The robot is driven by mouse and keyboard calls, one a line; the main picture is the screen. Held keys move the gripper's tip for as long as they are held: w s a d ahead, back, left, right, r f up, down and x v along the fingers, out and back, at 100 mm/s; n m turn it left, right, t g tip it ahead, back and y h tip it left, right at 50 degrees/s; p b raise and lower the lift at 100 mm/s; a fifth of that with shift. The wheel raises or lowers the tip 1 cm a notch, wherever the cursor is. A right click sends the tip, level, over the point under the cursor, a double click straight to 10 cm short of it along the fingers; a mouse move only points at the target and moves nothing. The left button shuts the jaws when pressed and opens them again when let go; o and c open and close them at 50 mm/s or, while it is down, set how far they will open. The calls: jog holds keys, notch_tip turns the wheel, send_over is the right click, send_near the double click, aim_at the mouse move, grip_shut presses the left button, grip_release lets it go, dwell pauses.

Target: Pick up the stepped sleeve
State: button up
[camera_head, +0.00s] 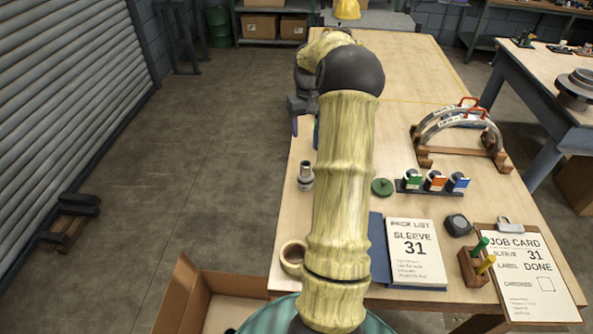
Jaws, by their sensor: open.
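The stepped sleeve appears to be the small grey metal piece (306,176) standing upright near the table's left edge, left of my arm. My arm hides part of the gripper and the middle of the table.
Right of my arm are a green disc (382,187), a rack of stamps (433,183), curved casing pieces on a wooden stand (422,159), a pack list (416,252) and a job card (527,285). A tape roll (291,258) lies at the front left. The far tabletop is clear.

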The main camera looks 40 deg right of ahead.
jog(key=p, duration=0.4)
send_near(305, 168)
notch_tip(305, 168, down, 7)
jog(key=w+d, duration=0.1)
jog(key=shift+w+d+r, duration=0.15)
jog(key=shift+d, duration=0.25)
jog(key=shift+a+f+p, duration=0.15)
jog(key=shift+f+p, duration=0.7)
jog(key=shift+f, duration=0.45)
jog(key=shift+a+f+p, duration=0.1)
jog(key=shift+f+p, duration=0.7)
jog(key=shift+f, duration=0.5)
jog(key=shift+w, duration=0.1)
